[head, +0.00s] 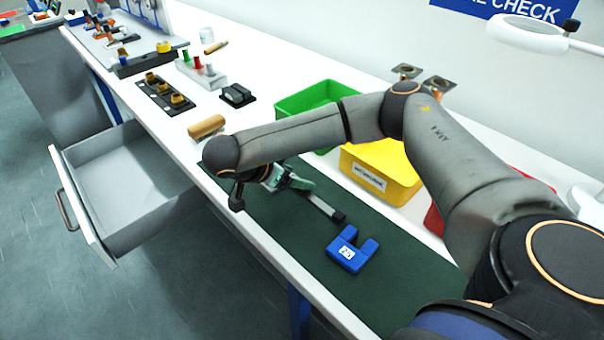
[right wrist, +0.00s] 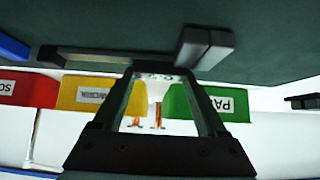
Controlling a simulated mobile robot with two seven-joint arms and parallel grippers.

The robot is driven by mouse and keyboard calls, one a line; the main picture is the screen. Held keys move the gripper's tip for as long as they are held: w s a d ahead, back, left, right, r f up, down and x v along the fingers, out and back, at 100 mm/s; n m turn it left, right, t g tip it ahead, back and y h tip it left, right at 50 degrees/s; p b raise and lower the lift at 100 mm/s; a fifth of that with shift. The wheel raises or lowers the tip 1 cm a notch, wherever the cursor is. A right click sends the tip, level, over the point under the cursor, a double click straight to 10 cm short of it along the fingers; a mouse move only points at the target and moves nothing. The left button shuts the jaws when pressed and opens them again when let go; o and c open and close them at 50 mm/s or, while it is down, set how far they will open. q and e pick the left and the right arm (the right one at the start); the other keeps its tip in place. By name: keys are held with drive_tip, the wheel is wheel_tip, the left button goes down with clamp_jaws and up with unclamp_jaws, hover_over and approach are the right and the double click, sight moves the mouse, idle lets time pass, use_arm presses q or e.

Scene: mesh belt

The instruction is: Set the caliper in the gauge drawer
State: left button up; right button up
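The caliper (head: 321,205) shows in the head view as a grey bar with a dark end, at the green mat beside my right gripper. Part of it is hidden by the gripper and arm. In the right wrist view the caliper (right wrist: 206,48) crosses the top, its grey jaw block to the right. My right gripper (head: 284,180) is low over the mat; its two fingers (right wrist: 163,72) are apart, with the bar just beyond their tips. I cannot tell whether they touch it. The gauge drawer (head: 128,195) is pulled open at the left and looks empty. My left gripper is out of view.
A blue block (head: 349,256) lies on the mat (head: 290,225). Green (head: 305,98) and yellow (head: 395,165) bins stand behind my right arm. A wooden-coloured cylinder (head: 206,127) lies near the table edge. Gauge racks (head: 165,93) stand farther back.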

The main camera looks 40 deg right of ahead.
drive_tip(key=c, duration=1)
clamp_jaws()
drive_tip(key=shift+r, duration=0.2)
